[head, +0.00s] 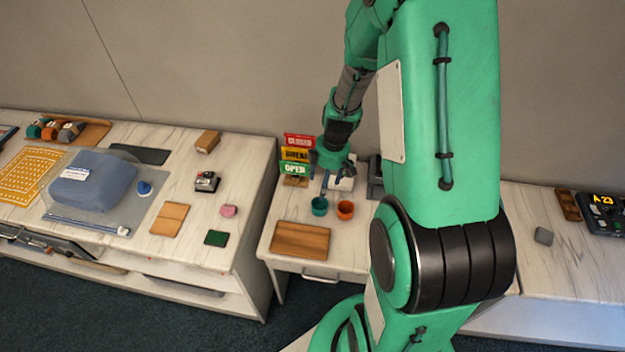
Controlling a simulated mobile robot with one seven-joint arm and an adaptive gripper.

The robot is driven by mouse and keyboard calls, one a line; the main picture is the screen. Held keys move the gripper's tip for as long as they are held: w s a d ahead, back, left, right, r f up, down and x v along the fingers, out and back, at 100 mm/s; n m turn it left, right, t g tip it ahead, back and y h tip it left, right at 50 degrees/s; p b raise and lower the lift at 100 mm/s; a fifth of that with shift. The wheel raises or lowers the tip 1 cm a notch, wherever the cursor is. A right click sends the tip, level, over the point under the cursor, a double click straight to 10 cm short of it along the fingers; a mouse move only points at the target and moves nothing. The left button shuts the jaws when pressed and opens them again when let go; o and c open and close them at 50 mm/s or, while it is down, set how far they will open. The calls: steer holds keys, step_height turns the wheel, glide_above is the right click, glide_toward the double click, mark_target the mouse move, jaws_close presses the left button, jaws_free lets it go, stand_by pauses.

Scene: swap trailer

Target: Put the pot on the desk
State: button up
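The desk (276,219) is the lower white marbled table with a drawer handle, in the middle of the head view. I cannot tell which thing, if any, is the pot. My gripper (335,172) is over the back of the desk, right of the stacked signs and behind the two cups. A small white object (342,182) shows just below it. The fingers are small and partly hidden, so I cannot tell whether they hold anything.
Red, yellow and green signs (296,155) stand beside my gripper. A wooden board (300,240) lies at the desk's front left. The higher left counter (190,228) holds a blue bag (92,185) and small items. The right counter (570,262) is mostly clear.

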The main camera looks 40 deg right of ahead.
steer(key=s+a+r+m+t, duration=0.1)
steer(key=s+a+r+m, duration=0.15)
steer(key=a+r, duration=0.55)
steer(key=s+a+r+m+t+h, duration=0.1)
steer(key=s+a+r+m, duration=0.2)
steer(key=r, duration=0.9)
steer(key=s+a+r+m+t, duration=0.1)
steer(key=s+a+r, duration=0.2)
steer(key=a+r, duration=0.45)
steer(key=s+a+r+m+t, duration=0.1)
steer(key=s+a+r+m, duration=0.1)
steer(key=s+r, duration=0.6)
steer(key=shift+s+a+r+m+t, duration=0.15)
steer(key=shift+s+a+m+t, duration=0.2)
steer(key=shift+s+a, duration=0.45)
